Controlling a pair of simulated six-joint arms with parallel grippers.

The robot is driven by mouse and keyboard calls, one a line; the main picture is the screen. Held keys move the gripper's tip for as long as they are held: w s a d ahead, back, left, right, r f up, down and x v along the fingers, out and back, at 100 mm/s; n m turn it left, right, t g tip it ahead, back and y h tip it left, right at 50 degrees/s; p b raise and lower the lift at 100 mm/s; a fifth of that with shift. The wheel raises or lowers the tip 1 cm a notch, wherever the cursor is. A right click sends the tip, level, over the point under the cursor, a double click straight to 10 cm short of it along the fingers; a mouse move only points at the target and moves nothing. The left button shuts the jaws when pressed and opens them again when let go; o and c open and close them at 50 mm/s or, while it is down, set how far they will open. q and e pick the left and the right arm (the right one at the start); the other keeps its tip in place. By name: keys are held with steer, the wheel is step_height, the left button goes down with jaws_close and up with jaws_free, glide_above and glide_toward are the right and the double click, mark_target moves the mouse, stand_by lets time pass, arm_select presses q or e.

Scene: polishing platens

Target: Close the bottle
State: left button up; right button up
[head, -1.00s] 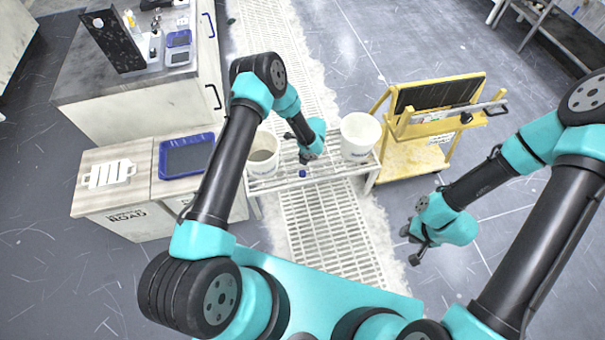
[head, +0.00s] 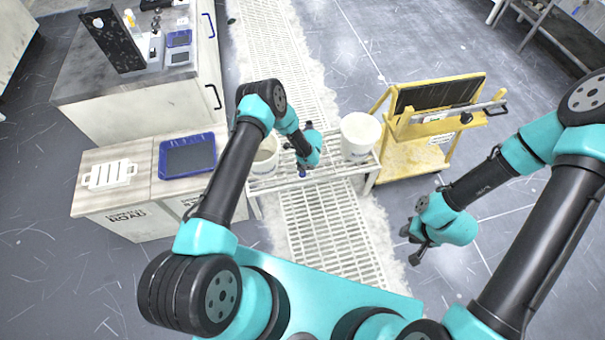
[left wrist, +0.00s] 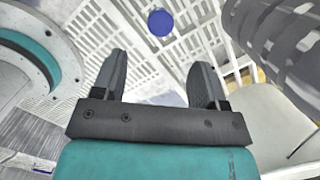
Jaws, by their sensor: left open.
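A small blue round object (head: 303,175), apparently the bottle or its cap, is on the front part of the white slatted rack (head: 335,168). In the left wrist view it is a blue disc (left wrist: 160,22) beyond the fingertips; I cannot tell whether it is a loose cap or a bottle top. My left gripper (left wrist: 160,68) is open and empty. In the head view it hangs just above the blue object, its fingers partly hidden. My right gripper (head: 409,246) looks open and empty, off to the right over the floor.
A white bucket (head: 360,138) stands on the rack right of my left gripper. Another bucket (head: 266,160) stands left of it, partly hidden by my arm. A yellow cart (head: 415,155) is to the right. A blue tray (head: 187,156) lies on the low cabinet at left.

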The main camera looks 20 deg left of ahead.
arm_select(q)
steer(key=shift+a+f, duration=0.15)
steer(key=shift+f, duration=0.9)
steer(key=shift+a+f, duration=0.15)
steer(key=shift+f, duration=0.85)
steer(key=shift+w+a+f, duration=0.1)
steer(key=shift+a+f, duration=0.05)
steer(key=shift+f, duration=1.15)
steer(key=shift+w+a+f, duration=0.1)
steer(key=shift+a+f, duration=0.05)
steer(key=shift+f, duration=1.1)
steer(key=c, duration=1)
steer(key=shift+o, duration=0.2)
steer(key=shift+r, duration=0.1)
